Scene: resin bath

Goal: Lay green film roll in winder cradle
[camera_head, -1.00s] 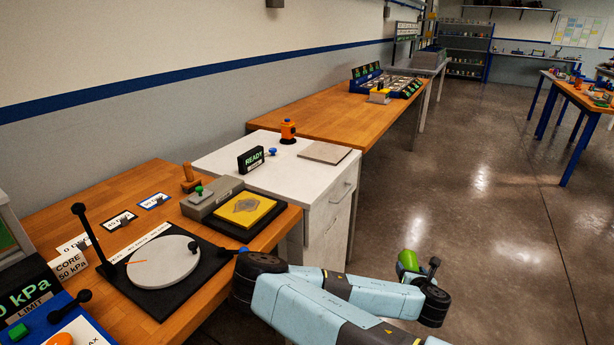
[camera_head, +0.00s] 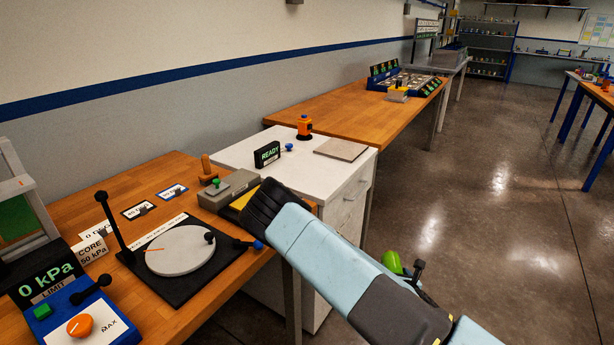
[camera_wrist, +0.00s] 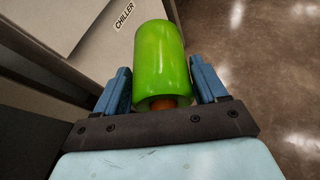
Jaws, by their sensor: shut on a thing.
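The green film roll (camera_wrist: 160,60) is a bright green cylinder with an orange-brown core end. In the wrist view it sits between the two blue fingers of my gripper (camera_wrist: 163,84), which is shut on it. In the head view the green roll (camera_head: 393,262) shows partly behind my arm, off the bench over the floor side. The gripper itself is mostly hidden there by my arm. I cannot make out a winder cradle for certain in these frames.
A wooden bench (camera_head: 150,210) holds a round grey plate (camera_head: 180,252), an upright black post and a 0 kPa panel (camera_head: 48,275). A white cabinet (camera_head: 235,150) carries a READY sign (camera_head: 267,154). Beyond is another wooden table (camera_head: 340,118). The floor (camera_head: 470,200) at right is clear.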

